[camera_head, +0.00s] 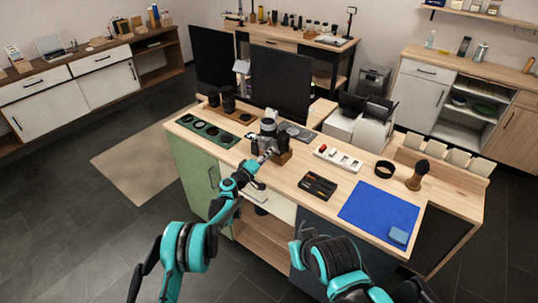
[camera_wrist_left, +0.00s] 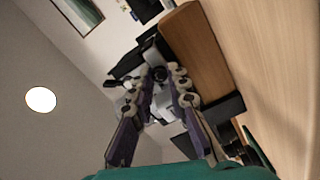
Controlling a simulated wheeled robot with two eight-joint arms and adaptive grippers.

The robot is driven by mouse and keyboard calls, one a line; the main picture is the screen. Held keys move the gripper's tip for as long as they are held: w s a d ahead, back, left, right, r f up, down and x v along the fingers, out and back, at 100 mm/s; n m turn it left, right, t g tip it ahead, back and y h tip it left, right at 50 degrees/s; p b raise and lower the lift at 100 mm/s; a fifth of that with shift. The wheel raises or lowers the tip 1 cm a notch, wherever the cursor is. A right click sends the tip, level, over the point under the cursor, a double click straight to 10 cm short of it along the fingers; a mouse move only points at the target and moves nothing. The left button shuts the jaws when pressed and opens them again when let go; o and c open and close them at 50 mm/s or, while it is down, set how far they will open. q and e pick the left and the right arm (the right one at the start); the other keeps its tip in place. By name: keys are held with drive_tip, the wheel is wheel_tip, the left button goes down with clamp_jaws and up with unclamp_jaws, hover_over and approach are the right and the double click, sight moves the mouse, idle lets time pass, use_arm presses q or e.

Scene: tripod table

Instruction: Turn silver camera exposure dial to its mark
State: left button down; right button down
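The silver and black camera (camera_head: 268,128) stands on a wooden block (camera_head: 282,157) near the middle of the bench's front edge. My left gripper (camera_head: 264,157) reaches up to the near side of the camera. In the left wrist view my left gripper's two fingers (camera_wrist_left: 162,76) lie on either side of silver and dark camera parts (camera_wrist_left: 160,103), beside the wooden block (camera_wrist_left: 196,58). A gap shows between the fingers; I cannot tell whether the tips touch anything. The exposure dial and its mark are too small to make out.
Around the camera on the bench are a green tray (camera_head: 190,122) with round lenses, a white strip (camera_head: 338,158) with a red part, a dark case (camera_head: 318,185) and a blue mat (camera_head: 375,215). Dark monitors (camera_head: 280,82) stand behind. The bench right of the camera has some free room.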

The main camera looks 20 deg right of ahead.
idle(0.4)
use_arm(q)
drive_tip(key=n+b, duration=0.1)
drive_tip(key=n, duration=0.1)
drive_tip(key=shift+f+n+b, duration=0.1)
drive_tip(key=shift+n+b, duration=0.3)
drive_tip(key=n+b, duration=0.1)
drive_tip(key=n, duration=0.3)
drive_tip(key=shift+b, duration=0.4)
drive_tip(key=n+b, duration=0.1)
drive_tip(key=n, duration=0.4)
drive_tip(key=shift+n+b, duration=0.55)
drive_tip(key=shift+n, duration=1.65)
drive_tip(key=c, duration=1.5)
unclamp_jaws()
drive_tip(key=shift+o, duration=0.2)
